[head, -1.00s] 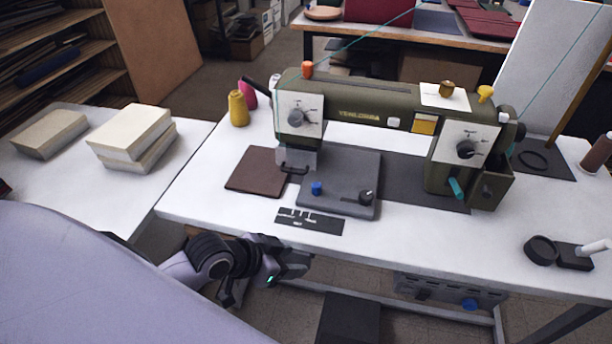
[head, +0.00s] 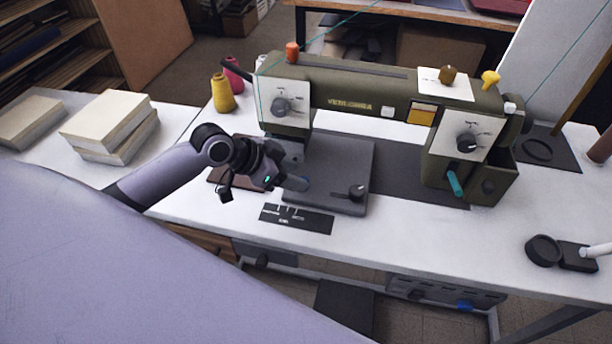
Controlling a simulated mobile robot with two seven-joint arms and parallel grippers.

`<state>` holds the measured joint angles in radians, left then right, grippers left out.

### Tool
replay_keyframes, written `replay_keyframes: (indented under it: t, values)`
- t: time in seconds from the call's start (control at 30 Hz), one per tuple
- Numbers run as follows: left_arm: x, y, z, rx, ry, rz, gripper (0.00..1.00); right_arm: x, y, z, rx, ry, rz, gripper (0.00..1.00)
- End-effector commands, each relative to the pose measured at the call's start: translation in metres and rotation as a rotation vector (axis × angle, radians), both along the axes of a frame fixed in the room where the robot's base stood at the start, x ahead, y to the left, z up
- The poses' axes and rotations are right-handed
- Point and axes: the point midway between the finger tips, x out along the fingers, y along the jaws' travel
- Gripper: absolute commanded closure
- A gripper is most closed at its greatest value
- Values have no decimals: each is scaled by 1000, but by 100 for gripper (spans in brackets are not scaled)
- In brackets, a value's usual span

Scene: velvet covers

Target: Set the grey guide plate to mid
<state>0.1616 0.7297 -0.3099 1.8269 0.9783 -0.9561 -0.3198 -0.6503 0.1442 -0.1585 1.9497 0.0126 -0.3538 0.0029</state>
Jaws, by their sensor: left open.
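The grey guide plate (head: 335,165) lies flat on the machine bed, in front of the olive sewing machine (head: 350,102). A black scale strip with white marks (head: 296,219) lies just in front of the plate. My right gripper is out of view.
A brown leather cover (head: 222,175) lies mostly under my left arm. Yellow (head: 222,94) and pink thread cones stand behind. Cream blocks (head: 110,125) sit on the left table. A black round stand (head: 543,250) is at right.

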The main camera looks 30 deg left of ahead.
Motion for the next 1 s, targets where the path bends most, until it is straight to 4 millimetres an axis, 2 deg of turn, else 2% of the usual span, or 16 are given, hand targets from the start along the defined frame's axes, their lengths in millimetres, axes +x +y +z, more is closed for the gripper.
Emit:
replay_keyframes:
  t: [0.3,0.67,0.8,0.83,1.0]
  values:
    - [21,-16,-26,-1,0,2,50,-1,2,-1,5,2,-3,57]
    - [23,-18,-30,2,-1,1,50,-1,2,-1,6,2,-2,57]
    - [23,-18,-30,2,-1,1,96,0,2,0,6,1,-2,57]
    - [23,-18,-30,2,-1,1,100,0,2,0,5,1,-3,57]
    - [24,-18,-30,2,-2,1,100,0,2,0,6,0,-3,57]
